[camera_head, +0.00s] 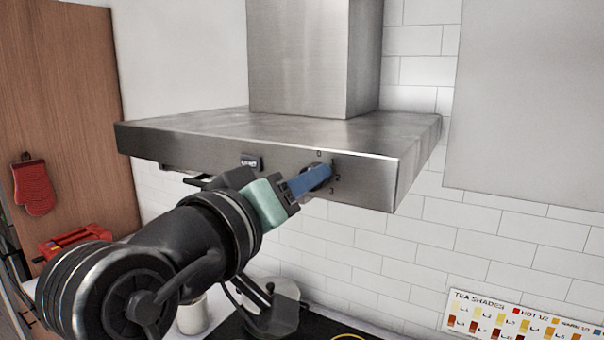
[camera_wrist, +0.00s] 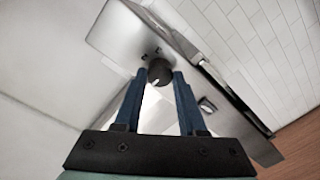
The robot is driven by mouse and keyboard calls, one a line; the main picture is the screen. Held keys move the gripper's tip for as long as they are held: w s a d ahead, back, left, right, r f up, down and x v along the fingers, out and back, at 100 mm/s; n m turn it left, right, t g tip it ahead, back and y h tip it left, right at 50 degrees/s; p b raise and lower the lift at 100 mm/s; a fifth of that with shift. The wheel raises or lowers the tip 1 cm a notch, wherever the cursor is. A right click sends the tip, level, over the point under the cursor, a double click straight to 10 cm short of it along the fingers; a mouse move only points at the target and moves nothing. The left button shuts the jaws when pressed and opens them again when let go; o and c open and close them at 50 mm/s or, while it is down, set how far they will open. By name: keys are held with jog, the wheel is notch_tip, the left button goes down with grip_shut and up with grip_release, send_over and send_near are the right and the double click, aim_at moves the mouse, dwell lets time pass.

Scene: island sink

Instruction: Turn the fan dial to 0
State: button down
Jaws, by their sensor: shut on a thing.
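The fan dial (camera_head: 319,187) is a black round knob on the front edge of the steel range hood (camera_head: 270,131). Small marks surround it, with a 0 above it and other digits at its right. In the head view, my gripper's blue fingers cover much of the dial. In the wrist view, the dial (camera_wrist: 159,71) sits between the tips of my gripper (camera_wrist: 159,76), which is shut on it. A small pale mark shows on the dial's face; which digit it points to cannot be told.
A dark rectangular switch (camera_head: 251,162) is on the hood front, left of the dial. Below are a pot (camera_head: 284,290) and a dark cooktop (camera_head: 330,327). A white tiled wall (camera_head: 480,225) is behind. A red mitt (camera_head: 34,187) hangs on the wooden panel at left.

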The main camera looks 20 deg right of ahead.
jog(key=shift+n, duration=0.3)
jog(key=shift+c, duration=2.4)
grip_release()
jog(key=b+v, duration=0.5)
jog(key=v, duration=0.8)
jog(key=shift+b, duration=0.3)
jog(key=shift+w, duration=0.1)
